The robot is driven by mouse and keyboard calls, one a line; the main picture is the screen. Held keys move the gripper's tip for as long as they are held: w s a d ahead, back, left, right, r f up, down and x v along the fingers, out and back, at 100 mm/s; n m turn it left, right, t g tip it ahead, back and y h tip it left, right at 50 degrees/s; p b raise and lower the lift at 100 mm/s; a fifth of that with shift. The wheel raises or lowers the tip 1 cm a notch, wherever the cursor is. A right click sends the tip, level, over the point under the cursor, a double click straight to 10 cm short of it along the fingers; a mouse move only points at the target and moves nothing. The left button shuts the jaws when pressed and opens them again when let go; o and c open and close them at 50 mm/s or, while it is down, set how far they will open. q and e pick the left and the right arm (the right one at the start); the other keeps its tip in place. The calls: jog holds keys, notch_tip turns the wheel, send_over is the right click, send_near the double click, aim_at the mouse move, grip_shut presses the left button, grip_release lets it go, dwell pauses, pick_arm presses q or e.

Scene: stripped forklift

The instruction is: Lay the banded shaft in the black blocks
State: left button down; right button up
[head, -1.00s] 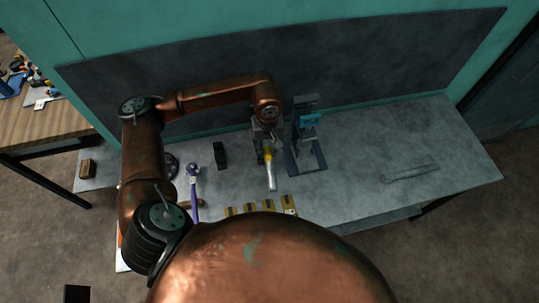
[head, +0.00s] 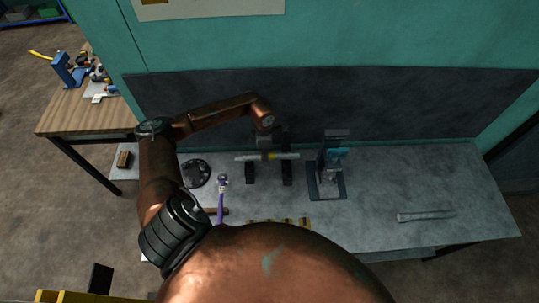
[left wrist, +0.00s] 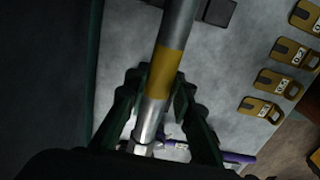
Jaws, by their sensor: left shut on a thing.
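The banded shaft (head: 246,157), a silver rod with a yellow band, lies crosswise in the head view. My left gripper (head: 267,150) is shut on it close to the band. The shaft and band also fill the left wrist view (left wrist: 170,68), with the gripper fingers (left wrist: 154,100) on either side. Two black blocks (head: 250,173) (head: 287,174) stand on the bench under the shaft in the head view. One black block (left wrist: 219,12) shows beside the shaft in the left wrist view. I cannot tell whether the shaft touches the blocks. My right gripper is not in view.
A dark stand with a blue part (head: 327,170) is close to the shaft's right end. A purple tool (head: 221,195) and a black disc (head: 196,173) lie to the left. Yellow tags (left wrist: 276,82) line the front. A metal bar (head: 426,215) lies right, with free bench around it.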

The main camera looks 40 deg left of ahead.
pick_arm(q)
jog(key=shift+f+b, duration=0.6)
jog(key=shift+f, duration=0.6)
jog(key=shift+f+b, duration=0.9)
jog(key=shift+f, duration=0.95)
jog(key=shift+f, duration=0.15)
jog(key=c, duration=1.7)
grip_release()
jog(key=shift+d, duration=0.1)
jog(key=shift+c, duration=0.2)
jog(key=shift+o, duration=0.7)
